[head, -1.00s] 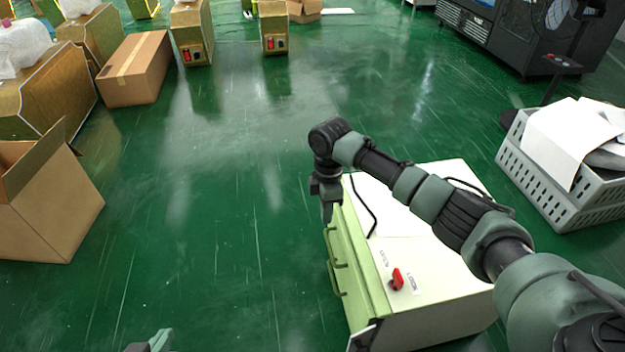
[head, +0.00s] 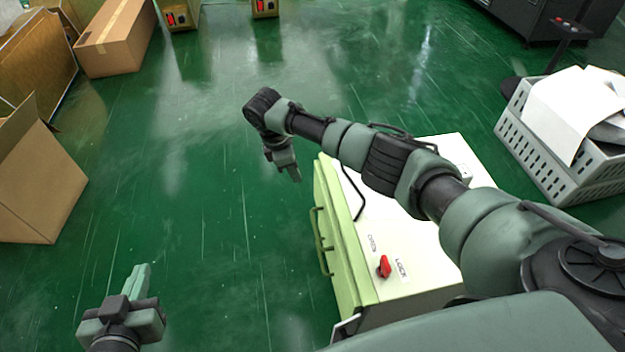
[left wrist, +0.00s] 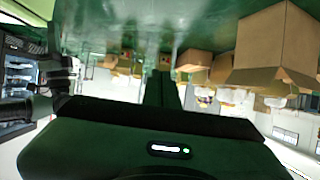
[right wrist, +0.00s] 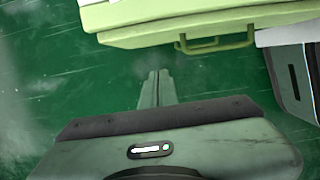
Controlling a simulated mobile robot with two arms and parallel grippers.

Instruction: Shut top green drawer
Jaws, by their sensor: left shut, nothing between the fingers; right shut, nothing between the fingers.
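The white cabinet (head: 432,262) with pale green drawer fronts (head: 342,243) stands right of centre in the head view. A green bar handle (head: 319,240) juts from its left side. The green front (right wrist: 150,36) and a handle (right wrist: 216,44) also show at the top of the right wrist view. I cannot tell how far the top drawer stands out. My right gripper (head: 293,172) is shut and empty, pointing down just left of the cabinet's far corner, apart from the front. My left gripper (head: 138,279) is shut and empty over the floor at lower left.
A grey crate (head: 545,150) stands at right. The green floor left of the cabinet is clear.

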